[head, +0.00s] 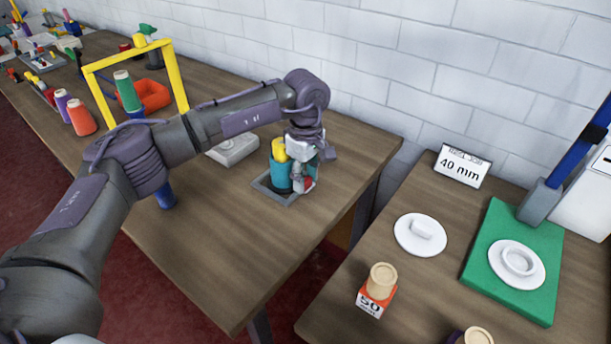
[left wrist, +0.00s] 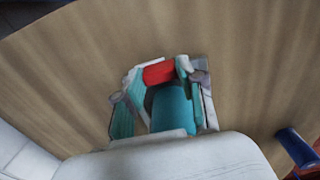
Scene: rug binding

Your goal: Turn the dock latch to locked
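The dock (head: 268,190) is a flat grey frame near the right end of the long table. A teal cylinder (head: 281,174) with a yellow top (head: 279,150) stands on it. A small red part (head: 308,184), perhaps the latch, is low on its right side. My left gripper (head: 300,184) points down at this red part. In the left wrist view, the red part (left wrist: 158,72) lies between the fingertips (left wrist: 160,72), with the teal cylinder (left wrist: 172,108) close by. Whether both fingers press on it is unclear. The latch's setting cannot be read. My right gripper is out of view.
A grey box (head: 232,150) sits behind my left forearm.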

